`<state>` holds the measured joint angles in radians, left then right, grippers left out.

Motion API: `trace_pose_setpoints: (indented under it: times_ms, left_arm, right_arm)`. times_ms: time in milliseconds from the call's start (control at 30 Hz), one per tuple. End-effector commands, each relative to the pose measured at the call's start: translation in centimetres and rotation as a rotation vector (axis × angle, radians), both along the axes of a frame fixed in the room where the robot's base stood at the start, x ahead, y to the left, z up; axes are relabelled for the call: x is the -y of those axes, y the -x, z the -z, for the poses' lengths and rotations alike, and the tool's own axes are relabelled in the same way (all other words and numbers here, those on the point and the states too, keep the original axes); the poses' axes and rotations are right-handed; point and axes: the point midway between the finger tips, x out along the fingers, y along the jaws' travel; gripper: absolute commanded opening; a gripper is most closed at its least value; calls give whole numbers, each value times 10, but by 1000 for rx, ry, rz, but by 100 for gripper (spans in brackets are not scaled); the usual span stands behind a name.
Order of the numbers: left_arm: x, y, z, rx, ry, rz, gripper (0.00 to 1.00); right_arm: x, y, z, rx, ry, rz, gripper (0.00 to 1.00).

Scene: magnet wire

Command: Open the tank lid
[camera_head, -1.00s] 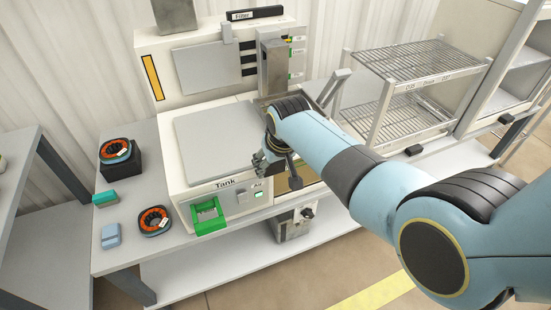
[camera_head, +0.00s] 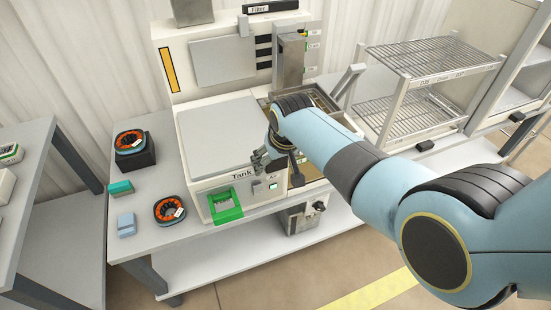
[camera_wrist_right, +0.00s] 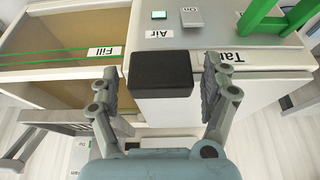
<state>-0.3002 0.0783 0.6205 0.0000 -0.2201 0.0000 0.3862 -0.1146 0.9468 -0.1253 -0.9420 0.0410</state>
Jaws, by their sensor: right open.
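The tank is a white box labelled "Tank" with a flat grey lid (camera_head: 215,137) lying closed on top. A green handle-like frame (camera_head: 226,214) sits at its front edge; part of the green also shows in the right wrist view (camera_wrist_right: 272,22). My right gripper (camera_head: 262,163) is at the tank's front right corner, beside the label. In the right wrist view its fingers (camera_wrist_right: 160,85) are spread wide with nothing gripped. A black block (camera_wrist_right: 160,73) shows between them; I cannot tell what it belongs to. My left gripper is out of view.
Right of the tank is an open compartment, with a "Fill" label (camera_wrist_right: 103,51) in the wrist view. A wire rack (camera_head: 430,62) stands further right. Two orange-and-black rings (camera_head: 130,142) (camera_head: 170,210), a teal block (camera_head: 120,187) and a blue block (camera_head: 126,224) lie left of the tank.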

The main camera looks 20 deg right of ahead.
Motion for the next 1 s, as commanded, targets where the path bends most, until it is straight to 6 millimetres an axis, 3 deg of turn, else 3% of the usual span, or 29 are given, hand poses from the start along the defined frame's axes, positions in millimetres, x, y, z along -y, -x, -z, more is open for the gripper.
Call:
trace_pose_setpoints:
  times_ms: [333, 800, 1000]
  left_arm:
    - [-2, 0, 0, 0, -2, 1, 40]
    - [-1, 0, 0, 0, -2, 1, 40]
    - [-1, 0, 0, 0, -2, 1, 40]
  right_arm:
    - [0, 4, -11, 1, 0, 1, 81]
    - [1, 37, -90, 3, -1, 1, 81]
    - [1, 45, -109, 0, 0, 0, 81]
